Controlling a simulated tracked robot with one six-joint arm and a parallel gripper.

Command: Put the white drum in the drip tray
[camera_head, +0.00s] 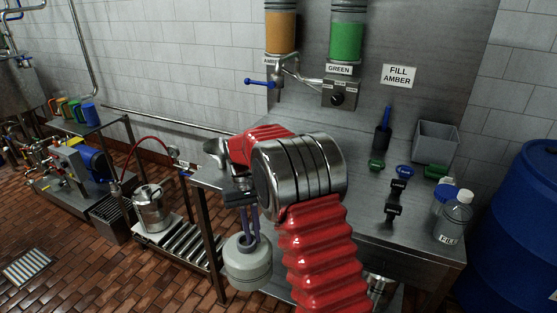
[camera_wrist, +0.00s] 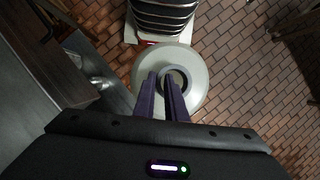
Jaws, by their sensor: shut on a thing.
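The white drum (camera_head: 248,271) hangs upright from my gripper (camera_head: 247,240), beside the left end of the steel workbench and above the floor. My gripper points down and its fingers are shut on the drum's top ring. In the wrist view, the round top of the drum (camera_wrist: 196,96) lies below the fingers of my gripper (camera_wrist: 160,78), with tiled floor around it. I cannot pick out a drip tray with certainty in either view. My red arm hides part of the bench and the floor behind it.
The steel workbench (camera_head: 330,225) carries a grey bin (camera_head: 436,141), clamps and bottles (camera_head: 454,217). A low roller conveyor (camera_head: 187,247) bears a metal keg (camera_head: 152,208) left of the drum. A blue barrel (camera_head: 520,230) stands right. Brick floor is clear at front left, around a striped grate (camera_head: 28,267).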

